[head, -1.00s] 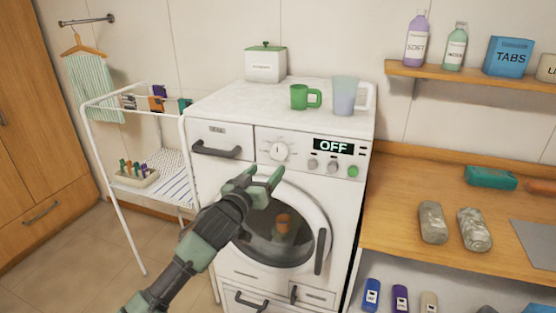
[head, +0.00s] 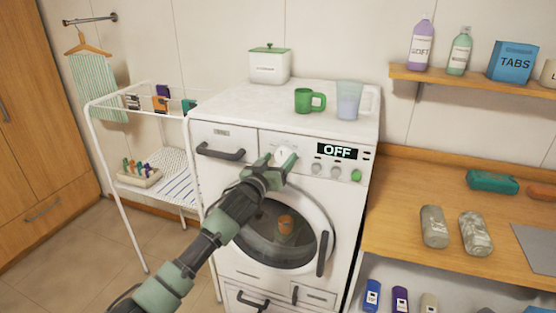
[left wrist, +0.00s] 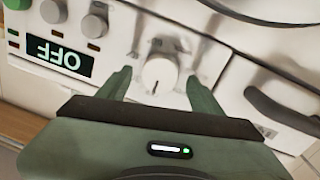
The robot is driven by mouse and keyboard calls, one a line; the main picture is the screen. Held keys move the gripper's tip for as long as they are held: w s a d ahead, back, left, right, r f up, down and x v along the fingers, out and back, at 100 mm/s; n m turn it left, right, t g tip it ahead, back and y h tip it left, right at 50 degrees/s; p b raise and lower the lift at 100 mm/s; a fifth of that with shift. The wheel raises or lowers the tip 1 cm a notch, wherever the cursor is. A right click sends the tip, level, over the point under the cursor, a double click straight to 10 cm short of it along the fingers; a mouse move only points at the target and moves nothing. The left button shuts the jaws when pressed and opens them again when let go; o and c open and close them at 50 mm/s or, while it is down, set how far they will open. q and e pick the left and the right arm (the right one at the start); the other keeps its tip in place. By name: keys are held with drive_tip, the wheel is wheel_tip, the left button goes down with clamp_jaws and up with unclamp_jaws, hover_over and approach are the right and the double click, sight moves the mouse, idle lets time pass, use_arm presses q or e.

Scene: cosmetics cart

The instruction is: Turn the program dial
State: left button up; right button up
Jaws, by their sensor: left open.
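The program dial (head: 283,154) is a round white knob on the front panel of the white washing machine (head: 225,265). The display (head: 337,151) to its right reads OFF. My left gripper (head: 280,163) is open right at the dial and partly covers it in the head view. In the left wrist view the dial (left wrist: 160,76) sits between the two green fingertips (left wrist: 158,82), with a gap on each side; I cannot tell whether the fingers reach around it. A dark mark on the knob points toward the gripper there. My right gripper is not in view.
The detergent drawer handle (head: 221,151) is left of the dial. Small knobs (head: 316,169) and a green button (head: 356,175) are to its right. A green mug (head: 303,101) and a clear jug (head: 349,100) stand on top. A drying rack (head: 118,105) is at left.

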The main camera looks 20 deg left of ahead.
use_arm(q)
drive_tip(key=c, duration=1.4)
